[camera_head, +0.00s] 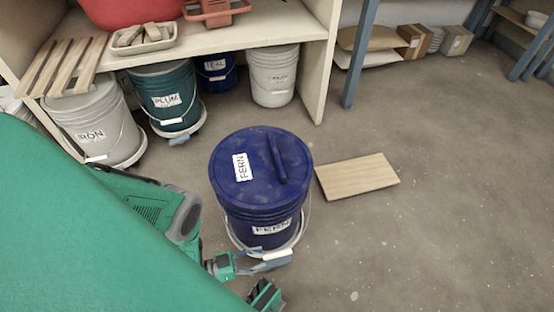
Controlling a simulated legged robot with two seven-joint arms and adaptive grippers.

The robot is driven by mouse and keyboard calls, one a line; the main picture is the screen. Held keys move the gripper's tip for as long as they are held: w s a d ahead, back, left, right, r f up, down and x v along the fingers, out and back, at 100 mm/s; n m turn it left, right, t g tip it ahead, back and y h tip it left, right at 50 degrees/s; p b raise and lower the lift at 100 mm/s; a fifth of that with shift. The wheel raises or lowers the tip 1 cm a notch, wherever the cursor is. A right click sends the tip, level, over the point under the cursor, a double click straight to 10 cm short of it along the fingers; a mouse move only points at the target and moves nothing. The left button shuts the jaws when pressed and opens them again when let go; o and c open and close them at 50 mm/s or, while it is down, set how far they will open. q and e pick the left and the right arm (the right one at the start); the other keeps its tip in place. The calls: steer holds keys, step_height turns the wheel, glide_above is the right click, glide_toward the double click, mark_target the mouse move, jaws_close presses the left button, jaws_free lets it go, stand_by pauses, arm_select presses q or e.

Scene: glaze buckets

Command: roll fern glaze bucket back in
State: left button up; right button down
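The fern glaze bucket (262,196) is dark blue with a lid, and it stands upright on the open floor in front of the shelf. It has white FERN labels on lid and side, and a short blue bar lies on the lid. A white base shows under it, and its wire handle hangs down. My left gripper (243,283) is low at the bucket's near left side, partly hidden by my green arm. I cannot tell whether it touches the bucket or how far its fingers are apart. My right gripper is not in view.
A wooden board (357,177) lies on the floor right of the fern bucket. The floor at right is clear.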

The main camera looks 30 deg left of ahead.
mark_target(278, 253)
arm_select(q)
steer(key=x, duration=0.5)
steer(key=shift+s+d+r, duration=0.15)
steer(key=shift+s+d, duration=0.05)
steer(key=shift+d, duration=0.05)
steer(key=shift+w+d+b, duration=0.15)
steer(key=shift+w+b, duration=0.1)
steer(key=shift+b, duration=0.05)
steer(key=shift+w, duration=0.25)
steer(key=shift+d, duration=0.15)
jaws_close()
